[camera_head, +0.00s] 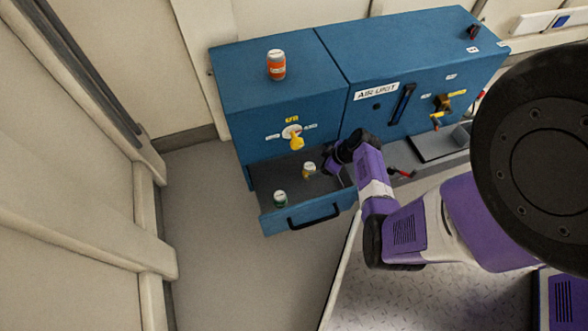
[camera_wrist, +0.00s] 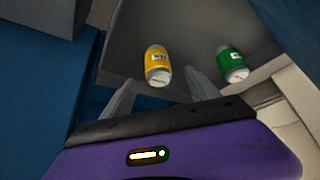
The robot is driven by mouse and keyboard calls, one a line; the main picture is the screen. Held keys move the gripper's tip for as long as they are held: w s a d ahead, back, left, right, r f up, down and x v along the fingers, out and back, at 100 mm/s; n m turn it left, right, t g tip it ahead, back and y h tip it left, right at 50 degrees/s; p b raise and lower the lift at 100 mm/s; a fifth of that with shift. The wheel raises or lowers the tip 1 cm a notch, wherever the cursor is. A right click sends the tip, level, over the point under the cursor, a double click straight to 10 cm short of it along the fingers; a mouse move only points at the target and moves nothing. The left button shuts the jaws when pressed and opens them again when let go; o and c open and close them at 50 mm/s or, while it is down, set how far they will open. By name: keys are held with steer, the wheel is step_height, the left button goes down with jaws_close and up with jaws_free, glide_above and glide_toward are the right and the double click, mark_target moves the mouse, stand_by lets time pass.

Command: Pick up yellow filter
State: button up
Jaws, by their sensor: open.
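The yellow filter (camera_head: 309,169) is a small can with a white label, upright in the open drawer (camera_head: 265,223) of the blue cabinet. In the wrist view the yellow filter (camera_wrist: 157,64) appears just beyond the fingertips, between their lines. My gripper (camera_head: 326,170) is at the drawer's right side, close to the yellow filter. Whether a finger touches the filter I cannot tell.
A green can (camera_head: 280,199) stands in the drawer, left and nearer the front; it also shows in the wrist view (camera_wrist: 232,65). An orange can (camera_head: 276,65) stands on the blue cabinet (camera_head: 265,100). A yellow knob (camera_head: 296,142) projects above the drawer. Floor left is clear.

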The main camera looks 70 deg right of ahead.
mark_target(309, 170)
steer(key=b+x, duration=0.1)
steer(key=x, duration=0.1)
steer(key=shift+w+f, duration=0.25)
steer(key=shift+f, duration=0.05)
steer(key=b+x, duration=0.4)
steer(key=x, duration=0.1)
steer(key=shift+d+f, duration=0.1)
steer(key=shift+d, duration=0.15)
jaws_close()
